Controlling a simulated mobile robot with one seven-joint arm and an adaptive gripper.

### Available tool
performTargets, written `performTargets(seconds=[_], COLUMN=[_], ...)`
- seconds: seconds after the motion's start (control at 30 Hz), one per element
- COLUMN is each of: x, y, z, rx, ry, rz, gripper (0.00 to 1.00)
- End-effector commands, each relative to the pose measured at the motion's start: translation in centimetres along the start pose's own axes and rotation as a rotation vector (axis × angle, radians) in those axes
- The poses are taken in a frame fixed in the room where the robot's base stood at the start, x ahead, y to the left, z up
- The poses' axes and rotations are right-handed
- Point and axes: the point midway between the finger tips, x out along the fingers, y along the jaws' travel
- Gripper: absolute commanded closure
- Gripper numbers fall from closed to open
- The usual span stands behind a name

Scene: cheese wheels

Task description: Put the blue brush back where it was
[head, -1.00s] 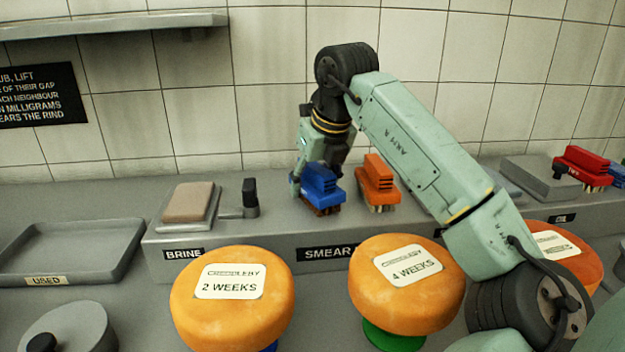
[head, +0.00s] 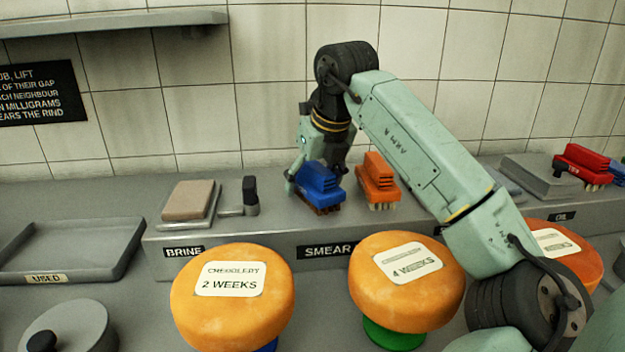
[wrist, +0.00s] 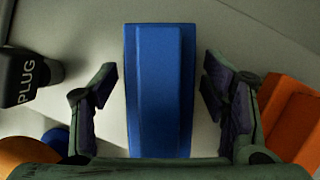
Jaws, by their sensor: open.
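The blue brush (head: 320,185) stands bristles down on the grey ledge above the SMEAR label, just left of the orange brush (head: 378,180). In the wrist view the blue brush (wrist: 160,90) lies between the two fingers, with a gap on each side. My gripper (head: 318,172) is open around the blue brush, and it also shows in the wrist view (wrist: 160,100). The fingers do not touch the brush in that view. In the head view my gripper partly hides the back of the brush.
The orange brush is close to my right finger. A black plug (head: 250,195) stands to the left, beside a brown block (head: 189,200) on a tray. Two cheese wheels, 2 WEEKS (head: 232,300) and 4 WEEKS (head: 407,285), stand in front.

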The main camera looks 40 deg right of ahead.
Motion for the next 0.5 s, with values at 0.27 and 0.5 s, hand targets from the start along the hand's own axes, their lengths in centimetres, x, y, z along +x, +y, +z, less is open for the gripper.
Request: performTargets(seconds=[0.27, 0.5], x=[-4.2, -9.3], y=[0.0, 0.0], z=[0.1, 0.1], rx=[0.001, 0.000], ry=[-0.002, -0.002], rz=[-0.004, -0.002], gripper=[0.32, 0.32])
